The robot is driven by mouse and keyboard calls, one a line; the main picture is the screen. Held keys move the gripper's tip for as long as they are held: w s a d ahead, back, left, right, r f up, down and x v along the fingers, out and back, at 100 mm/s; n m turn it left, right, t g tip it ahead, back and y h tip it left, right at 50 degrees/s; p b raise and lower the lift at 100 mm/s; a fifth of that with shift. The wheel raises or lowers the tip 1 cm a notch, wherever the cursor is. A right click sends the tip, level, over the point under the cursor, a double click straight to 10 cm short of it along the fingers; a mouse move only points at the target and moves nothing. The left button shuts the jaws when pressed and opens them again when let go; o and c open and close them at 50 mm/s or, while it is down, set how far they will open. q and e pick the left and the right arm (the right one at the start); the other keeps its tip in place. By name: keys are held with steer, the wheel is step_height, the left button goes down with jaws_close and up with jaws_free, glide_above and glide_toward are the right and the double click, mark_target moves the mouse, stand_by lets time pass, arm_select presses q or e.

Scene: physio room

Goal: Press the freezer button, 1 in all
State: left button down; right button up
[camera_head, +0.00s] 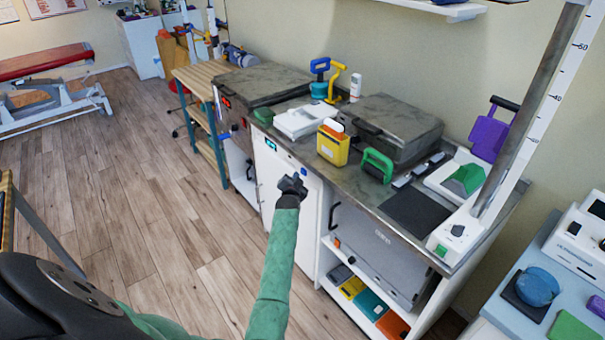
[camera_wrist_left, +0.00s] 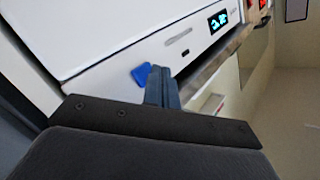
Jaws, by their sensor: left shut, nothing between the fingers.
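The freezer (camera_head: 285,170) is a white front under the counter, with a small lit display at its upper left in the head view. In the left wrist view the freezer's white panel (camera_wrist_left: 110,35) carries a lit display (camera_wrist_left: 219,20) and a blue button (camera_wrist_left: 141,75). My left gripper (camera_head: 292,184) is shut and empty in front of the freezer's upper right part. In the left wrist view my gripper's fingertips (camera_wrist_left: 161,78) are close beside the blue button; I cannot tell whether they touch. My right gripper is not in view.
The stone-coloured counter (camera_head: 335,180) above holds a yellow box (camera_head: 332,147), a green-handled item (camera_head: 377,165) and a grey lidded unit (camera_head: 390,130). An open shelf with several coloured boxes is right of the freezer. The wooden floor (camera_head: 150,200) at left is clear.

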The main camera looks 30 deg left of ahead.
arm_select(q)
steer(key=shift+w, duration=0.1)
steer(key=shift+w+d, duration=0.15)
steer(key=shift+w, duration=0.1)
steer(key=shift+w+d, duration=0.2)
steer(key=shift+w, duration=0.2)
stand_by(0.9)
steer(key=shift+s+a, duration=0.1)
steer(key=shift+s, duration=0.05)
steer(key=shift+s+a+p, duration=0.2)
steer(key=shift+s+p, duration=0.15)
steer(key=shift+s, duration=0.3)
stand_by(0.3)
steer(key=s, duration=0.1)
steer(key=s+a+p, duration=0.1)
steer(key=s, duration=0.1)
steer(key=s+a+p, duration=0.1)
steer(key=shift+s, duration=0.3)
